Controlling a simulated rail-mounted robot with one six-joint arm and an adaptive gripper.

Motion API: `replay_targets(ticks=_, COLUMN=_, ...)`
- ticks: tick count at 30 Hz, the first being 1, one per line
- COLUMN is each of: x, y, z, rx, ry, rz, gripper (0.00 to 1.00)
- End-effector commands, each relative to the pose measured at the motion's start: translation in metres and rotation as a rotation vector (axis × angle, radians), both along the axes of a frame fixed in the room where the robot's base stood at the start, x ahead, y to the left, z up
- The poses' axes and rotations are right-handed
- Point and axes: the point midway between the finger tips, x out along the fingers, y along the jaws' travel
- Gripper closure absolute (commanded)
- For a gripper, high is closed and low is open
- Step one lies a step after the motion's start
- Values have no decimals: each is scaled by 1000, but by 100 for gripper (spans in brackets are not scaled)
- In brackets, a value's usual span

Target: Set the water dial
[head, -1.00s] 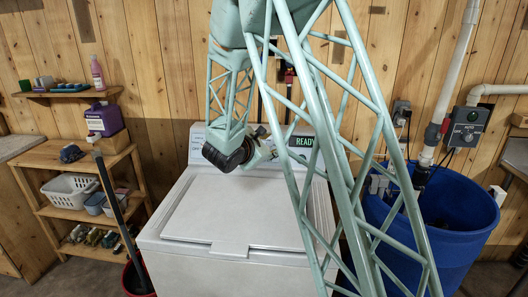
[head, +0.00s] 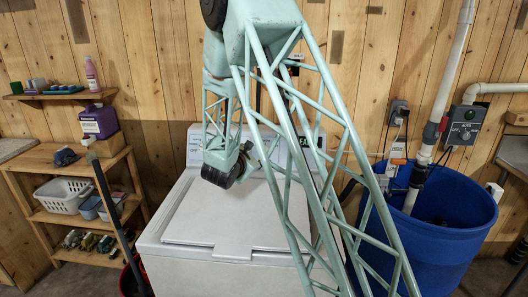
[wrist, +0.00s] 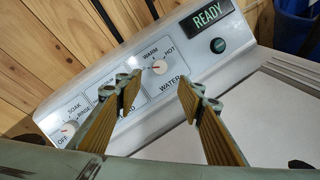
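The water dial (wrist: 159,67) is a small light knob on the washer's sloped control panel (wrist: 135,128). WARM and HOT are printed above it and WATER below. I cannot clearly tell where its pointer is set. My gripper (wrist: 159,91) is open and empty in the wrist view, one finger on each side of the picture. The dial shows beyond the gap between the fingertips, apart from them. The left finger covers part of the LOAD dial area. In the head view, the washer (head: 225,215) has its lid shut, and my arm hides the fingers and the dial.
A lit READY display (wrist: 206,14) and a dark green round button (wrist: 218,45) sit right of the dial. The cycle dial (wrist: 68,130) is at the panel's left. A blue barrel (head: 440,235) stands right of the washer, a wooden shelf (head: 75,220) left.

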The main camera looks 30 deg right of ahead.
Motion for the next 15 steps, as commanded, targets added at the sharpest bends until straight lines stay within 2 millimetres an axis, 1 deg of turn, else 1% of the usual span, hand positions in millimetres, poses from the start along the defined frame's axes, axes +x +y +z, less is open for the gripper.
replay_targets(ticks=8, x=11, y=-10, z=-5, rx=1, ry=0, rz=-1, gripper=65)
replay_targets(ticks=15, x=30, y=-28, z=-15, rx=0, ry=0, rz=-1, gripper=65)
